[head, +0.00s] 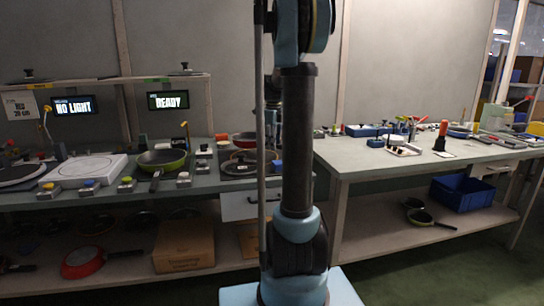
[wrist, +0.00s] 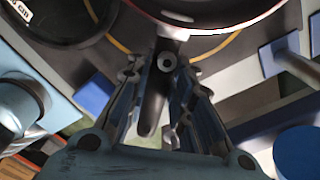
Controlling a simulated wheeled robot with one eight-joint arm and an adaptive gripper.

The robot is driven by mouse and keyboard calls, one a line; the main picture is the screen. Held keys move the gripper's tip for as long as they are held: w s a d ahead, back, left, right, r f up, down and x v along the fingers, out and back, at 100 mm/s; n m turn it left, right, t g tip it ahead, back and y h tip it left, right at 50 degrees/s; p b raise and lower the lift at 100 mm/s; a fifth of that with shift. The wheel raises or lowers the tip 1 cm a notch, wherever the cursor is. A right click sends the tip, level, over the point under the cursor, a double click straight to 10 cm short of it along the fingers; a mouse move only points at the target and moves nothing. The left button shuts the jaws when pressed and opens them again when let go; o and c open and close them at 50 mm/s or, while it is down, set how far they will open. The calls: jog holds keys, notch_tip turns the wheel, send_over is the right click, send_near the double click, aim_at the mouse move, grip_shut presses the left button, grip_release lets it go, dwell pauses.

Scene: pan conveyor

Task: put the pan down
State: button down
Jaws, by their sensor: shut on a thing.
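In the wrist view my gripper (wrist: 160,110) is shut on the black handle (wrist: 153,105) of a pan. The pan's body (wrist: 215,10) has a dark inside and a red-and-pale rim, and is cut off by the top edge. It is over a dark surface with a yellow curved line (wrist: 120,45); I cannot tell whether it touches it. In the head view my arm hides the gripper. A red pan (head: 243,137) shows beside the arm at the back of the left bench; I cannot tell whether it is the held one.
A green pan (head: 162,158) sits on the left bench near a white plate unit (head: 85,170) and several small button boxes. Screens read "NO LIGHT" (head: 73,106) and "READY" (head: 168,100). In the wrist view blue blocks (wrist: 280,55) stand at right. A red pan (head: 82,262) lies below.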

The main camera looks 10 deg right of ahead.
jog(key=shift+f, duration=2.45)
jog(key=c, duration=1.4)
grip_release()
notch_tip(320, 180, up, 12)
jog(key=shift+r, duration=0.1)
jog(key=s+a+f+n+t, duration=0.1)
jog(key=s+a+f+n, duration=0.2)
jog(key=s+n, duration=0.6)
jog(key=s+a+f+n, duration=0.2)
jog(key=s+f+n, duration=0.25)
jog(key=s, duration=0.85)
jog(key=s+a+f+n, duration=0.1)
jog(key=s+f+n, duration=0.3)
jog(key=s, duration=0.1)
jog(key=s+a+f+n, duration=0.1)
jog(key=s+f+n, duration=0.4)
jog(key=s+f+n+t, duration=0.1)
jog(key=s+f+n, duration=0.4)
jog(key=shift+s+a, duration=0.2)
jog(key=shift+a, duration=0.2)
